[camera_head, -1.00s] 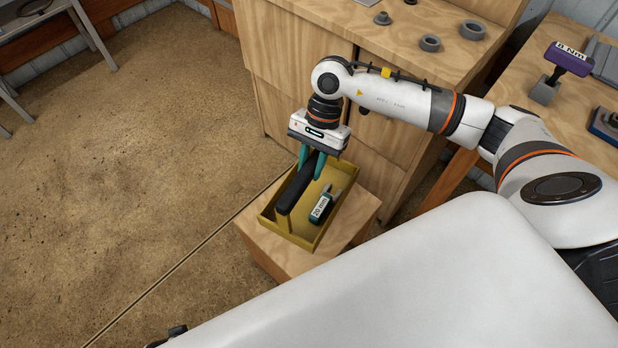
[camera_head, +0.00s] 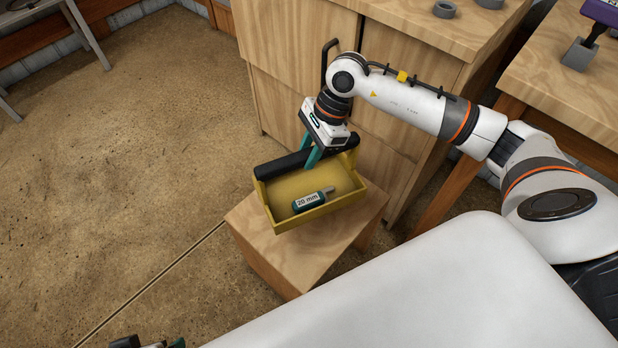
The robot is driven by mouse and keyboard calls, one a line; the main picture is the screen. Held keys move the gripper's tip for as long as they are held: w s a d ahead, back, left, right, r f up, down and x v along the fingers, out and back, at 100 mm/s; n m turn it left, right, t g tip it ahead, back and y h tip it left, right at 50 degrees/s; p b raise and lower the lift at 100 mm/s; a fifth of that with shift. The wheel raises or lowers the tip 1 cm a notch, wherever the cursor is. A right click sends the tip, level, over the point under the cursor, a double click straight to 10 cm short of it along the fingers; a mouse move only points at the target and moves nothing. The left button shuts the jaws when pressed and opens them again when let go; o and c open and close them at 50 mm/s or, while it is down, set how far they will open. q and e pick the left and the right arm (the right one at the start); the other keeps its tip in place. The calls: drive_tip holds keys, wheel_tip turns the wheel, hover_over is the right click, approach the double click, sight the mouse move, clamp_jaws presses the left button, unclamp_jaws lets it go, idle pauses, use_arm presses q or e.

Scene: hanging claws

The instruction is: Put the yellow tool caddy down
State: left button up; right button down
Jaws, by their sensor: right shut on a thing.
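The yellow tool caddy (camera_head: 350,198) is an open tray with a black bar handle (camera_head: 285,164). A dark green tool labelled "20 mm" (camera_head: 308,201) lies inside it. My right gripper (camera_head: 312,159) is shut on the handle from above, with its teal fingers around the bar. The caddy is over the back part of a low wooden stool (camera_head: 290,254) and covers part of its top. I cannot tell whether its underside touches the stool. Only a bit of my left gripper (camera_head: 158,344) shows at the bottom edge; its jaws are cut off.
A wooden cabinet (camera_head: 405,80) stands close behind the stool, with grey rings (camera_head: 445,9) on its top. A workbench (camera_head: 545,75) with a purple-topped tool (camera_head: 600,14) is at the right.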

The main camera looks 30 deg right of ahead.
use_arm(q)
drive_tip(key=shift+f+b, duration=0.55)
drive_tip(key=shift+f, duration=0.2)
use_arm(e)
hover_over(309, 191)
drive_tip(key=shift+f, duration=3.6)
use_arm(q)
drive_tip(key=shift+w, duration=0.1)
drive_tip(key=shift+w, duration=0.15)
use_arm(e)
drive_tip(key=c, duration=1.1)
unclamp_jaws()
drive_tip(key=shift+f, duration=0.1)
drive_tip(key=shift+r, duration=0.2)
drive_tip(key=p+v, duration=0.4)
drive_tip(key=v, duration=0.3)
drive_tip(key=shift+d+r, duration=0.15)
drive_tip(key=shift+r, duration=0.2)
drive_tip(key=p+v, duration=0.1)
drive_tip(key=v, duration=0.2)
drive_tip(key=shift+r+p, duration=0.2)
drive_tip(key=shift+p, duration=0.15)
use_arm(q)
wheel_tip(309, 191, down, 14)
drive_tip(key=g, duration=0.1)
drive_tip(key=shift+w+d+r, duration=0.2)
drive_tip(key=shift+w, duration=0.05)
use_arm(e)
drive_tip(key=shift+d+r, duration=0.2)
drive_tip(key=shift+r, duration=0.1)
